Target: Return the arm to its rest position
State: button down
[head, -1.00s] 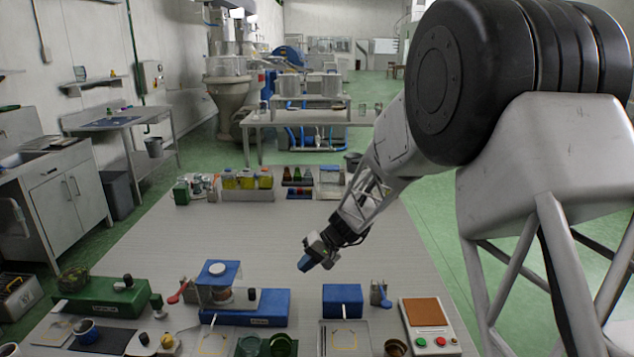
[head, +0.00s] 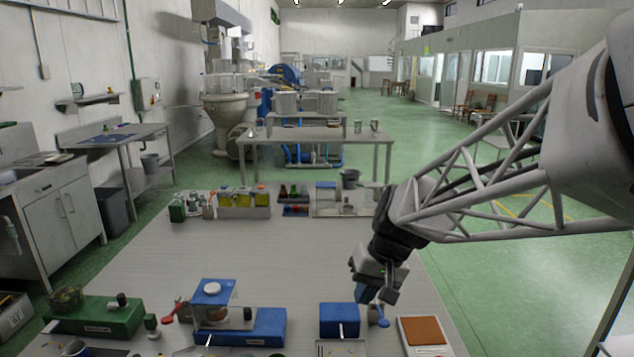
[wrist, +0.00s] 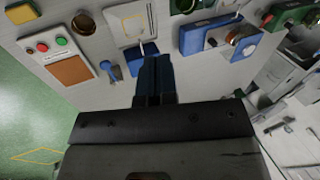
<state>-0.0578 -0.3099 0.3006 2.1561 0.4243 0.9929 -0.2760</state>
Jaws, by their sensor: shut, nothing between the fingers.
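My gripper (head: 372,290) hangs over the right side of the long grey table (head: 330,248) in the head view, its blue fingers pointing down and closed together with nothing between them. In the wrist view the closed blue fingers (wrist: 155,78) show in the middle, in front of a blue box that they partly hide. My arm reaches in from the right edge of the head view.
Near the gripper are a blue box (head: 340,320), a blue spoon-like tool (head: 379,315) and a button panel (head: 422,336). A blue device (head: 240,325) and green device (head: 95,317) stand left. Bottles (head: 243,200) stand at the back. The table's middle is clear.

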jog(key=s+d+h, duration=0.1)
jog(key=s+d, duration=0.2)
jog(key=s, duration=0.3)
jog(key=s+d+r+m+t+h, duration=0.1)
jog(key=s+d, duration=0.2)
jog(key=s, duration=0.4)
jog(key=s+d+r+t+h, duration=0.1)
jog(key=s+d+h, duration=0.1)
jog(key=s, duration=0.5)
jog(key=shift+d, duration=0.7)
